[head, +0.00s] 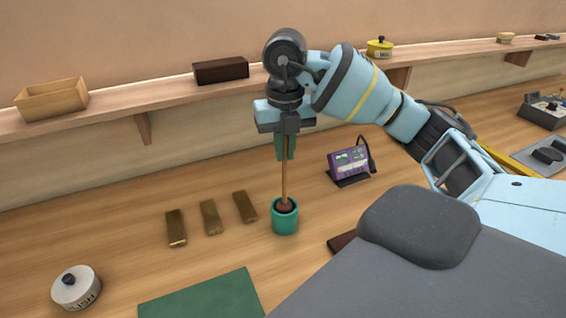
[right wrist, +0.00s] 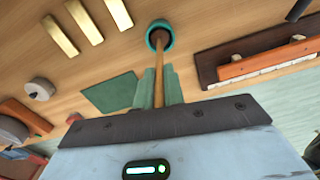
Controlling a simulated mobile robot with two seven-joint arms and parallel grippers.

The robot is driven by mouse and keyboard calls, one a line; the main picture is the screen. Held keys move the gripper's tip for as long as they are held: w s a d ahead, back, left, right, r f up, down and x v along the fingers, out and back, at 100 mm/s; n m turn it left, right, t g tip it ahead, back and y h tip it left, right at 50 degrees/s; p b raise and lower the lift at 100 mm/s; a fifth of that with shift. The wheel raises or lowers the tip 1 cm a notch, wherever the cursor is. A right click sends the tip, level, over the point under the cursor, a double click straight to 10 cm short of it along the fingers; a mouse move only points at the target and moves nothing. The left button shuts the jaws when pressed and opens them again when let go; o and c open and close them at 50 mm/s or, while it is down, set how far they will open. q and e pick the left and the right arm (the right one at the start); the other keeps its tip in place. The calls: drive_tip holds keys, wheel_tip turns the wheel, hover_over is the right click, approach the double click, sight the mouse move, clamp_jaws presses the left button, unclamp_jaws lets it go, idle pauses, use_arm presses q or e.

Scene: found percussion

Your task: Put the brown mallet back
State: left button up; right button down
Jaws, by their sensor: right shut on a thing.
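The brown mallet (head: 285,182) is a thin wooden stick with a round brown head at its lower end. My right gripper (head: 285,150) is shut on the upper part of the stick and holds it about upright. The mallet's head is at the mouth of a small teal cup (head: 285,223); I cannot tell how deep it sits. In the right wrist view the stick (right wrist: 158,85) runs from between the green fingers (right wrist: 158,88) to the teal cup's rim (right wrist: 149,37). My left gripper is not in view.
Three brass-coloured bars (head: 211,218) lie left of the cup. A green mat (head: 205,298) and a white tin (head: 76,288) are nearer. A purple device (head: 349,163) stands to the right. A wall shelf (head: 165,105) behind holds a wooden tray (head: 52,100) and a dark block (head: 220,71).

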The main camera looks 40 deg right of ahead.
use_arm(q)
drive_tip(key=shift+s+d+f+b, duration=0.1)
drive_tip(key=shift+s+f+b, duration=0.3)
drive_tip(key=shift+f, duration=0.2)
use_arm(e)
drive_tip(key=shift+f, duration=2.05)
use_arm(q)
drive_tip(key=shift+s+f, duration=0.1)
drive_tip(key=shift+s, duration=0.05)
use_arm(e)
drive_tip(key=c, duration=1.5)
unclamp_jaws()
wheel_tip(320, 180, up, 10)
drive_tip(key=p, duration=0.2)
drive_tip(key=shift+p, duration=0.3)
drive_tip(key=shift+r, duration=0.5)
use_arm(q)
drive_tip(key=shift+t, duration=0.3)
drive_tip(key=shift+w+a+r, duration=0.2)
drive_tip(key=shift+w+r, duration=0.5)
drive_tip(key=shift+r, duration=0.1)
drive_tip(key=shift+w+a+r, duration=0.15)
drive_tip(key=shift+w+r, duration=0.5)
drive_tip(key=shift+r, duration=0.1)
use_arm(e)
drive_tip(key=shift+r, duration=0.6)
